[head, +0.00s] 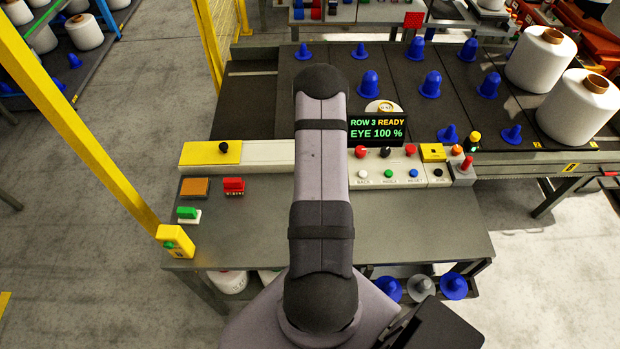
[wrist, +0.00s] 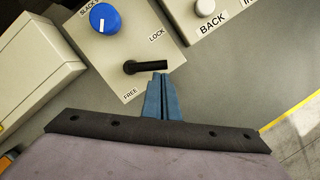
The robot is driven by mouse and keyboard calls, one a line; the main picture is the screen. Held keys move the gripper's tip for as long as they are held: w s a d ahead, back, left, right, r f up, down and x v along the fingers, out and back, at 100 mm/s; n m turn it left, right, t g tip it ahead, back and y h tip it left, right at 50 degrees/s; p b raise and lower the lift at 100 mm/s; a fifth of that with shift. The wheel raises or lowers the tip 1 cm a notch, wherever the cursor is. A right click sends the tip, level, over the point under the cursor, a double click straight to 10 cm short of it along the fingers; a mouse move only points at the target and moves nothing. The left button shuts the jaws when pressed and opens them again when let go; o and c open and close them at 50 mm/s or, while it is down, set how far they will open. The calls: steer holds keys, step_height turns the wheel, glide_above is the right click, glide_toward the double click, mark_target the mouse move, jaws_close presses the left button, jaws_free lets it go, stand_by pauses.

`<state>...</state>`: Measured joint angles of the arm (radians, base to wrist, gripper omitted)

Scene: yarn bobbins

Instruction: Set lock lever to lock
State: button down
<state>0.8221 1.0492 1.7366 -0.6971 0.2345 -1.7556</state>
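The black lock lever (wrist: 148,67) is on a pale panel (wrist: 107,47) in the wrist view. It points right from its round pivot, between the printed words LOCK above and FREE below. My gripper (wrist: 160,76) has narrow blue fingers pressed together, with no gap showing. Its tips are at the lower side of the lever's free end; touching or just short of it, I cannot tell. Nothing shows between the fingers. In the head view my arm hides both the lever and the gripper.
A blue SLACK knob (wrist: 104,18) is above the lever. A panel with a white BACK button (wrist: 205,7) is at right and a pale box (wrist: 32,75) at left. A display (head: 377,130) reads ROW 3 READY, EYE 100 %. Red (head: 234,186) and green (head: 188,213) blocks stand on the table.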

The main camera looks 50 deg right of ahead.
steer(key=shift+s+d+r+p, duration=0.1)
steer(key=shift+s+d+p, duration=0.05)
steer(key=shift+d+p, duration=1.25)
steer(key=shift+w+d, duration=0.15)
steer(key=shift+w, duration=0.05)
steer(key=shift+s+a+b, duration=0.35)
steer(key=shift+s+a, duration=0.05)
steer(key=shift+s, duration=0.1)
steer(key=s+a+b, duration=0.1)
steer(key=a+b, duration=0.1)
steer(key=shift+s+b, duration=0.3)
steer(key=shift+s, duration=0.1)
steer(key=s+p+v, duration=0.1)
steer(key=v, duration=0.9)
steer(key=shift+s+d+r+p, duration=0.15)
steer(key=shift+s+r+p, duration=0.15)
steer(key=shift+s+p, duration=0.1)
